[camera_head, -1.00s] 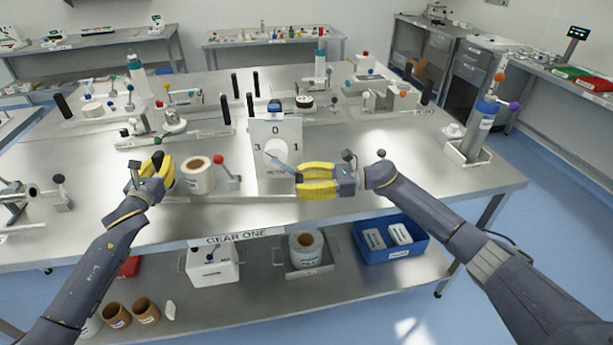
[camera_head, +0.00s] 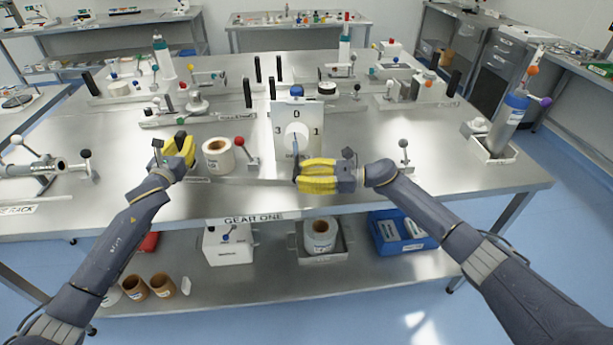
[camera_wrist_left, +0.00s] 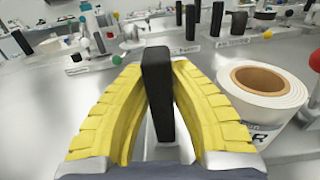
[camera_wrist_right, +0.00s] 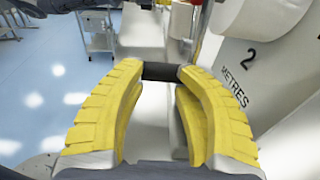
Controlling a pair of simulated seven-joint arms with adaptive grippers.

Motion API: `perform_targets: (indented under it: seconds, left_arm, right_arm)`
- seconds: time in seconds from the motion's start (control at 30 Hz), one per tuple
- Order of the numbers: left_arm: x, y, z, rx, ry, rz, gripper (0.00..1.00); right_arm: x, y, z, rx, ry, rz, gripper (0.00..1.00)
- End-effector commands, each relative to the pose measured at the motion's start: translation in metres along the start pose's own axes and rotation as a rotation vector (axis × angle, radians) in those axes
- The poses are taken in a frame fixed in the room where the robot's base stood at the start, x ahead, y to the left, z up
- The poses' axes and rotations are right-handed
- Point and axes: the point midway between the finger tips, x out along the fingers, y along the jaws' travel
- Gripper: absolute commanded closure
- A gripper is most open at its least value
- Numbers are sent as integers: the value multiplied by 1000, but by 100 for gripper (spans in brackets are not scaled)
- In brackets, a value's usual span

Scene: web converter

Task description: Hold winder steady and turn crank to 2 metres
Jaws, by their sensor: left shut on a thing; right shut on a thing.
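The winder's white dial plate (camera_head: 306,152) stands upright on the bench, with 0 at top, 1 right and 3 left. The 2 and METRES show on the plate in the right wrist view (camera_wrist_right: 262,62). A grey crank arm (camera_head: 295,146) runs down from the hub, towards the lower side. My right gripper (camera_head: 302,176) is shut on the crank's dark grip (camera_wrist_right: 160,71), below the hub. My left gripper (camera_head: 184,146) is shut on an upright black post (camera_wrist_left: 158,95), left of the plate. The post's foot is partly hidden by the fingers.
A white roll with brown core (camera_head: 217,156) and a red-knobbed lever (camera_head: 240,141) stand between my left gripper and the plate. A ball-topped post (camera_head: 404,144) stands right of my right gripper. Other fixtures fill the bench behind; the front right is clear.

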Motion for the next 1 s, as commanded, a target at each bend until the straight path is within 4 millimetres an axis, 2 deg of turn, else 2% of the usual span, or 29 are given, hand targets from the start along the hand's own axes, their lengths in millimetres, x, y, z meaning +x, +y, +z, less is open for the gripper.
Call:
perform_targets:
  seconds: [0.03,0.2,0.83,1.0]
  left_arm:
    - [-2,-3,-12,-2,18,-3,100]
    - [-2,-4,-11,-2,17,-4,100]
    - [-2,-3,-12,-2,19,-2,100]
    - [-2,-3,-12,-1,19,-2,100]
  right_arm:
    - [1,0,-7,2,11,-5,100]
    - [1,0,-8,3,12,-6,100]
    - [2,0,-2,0,3,-2,27]
    - [1,0,-1,0,2,-2,27]
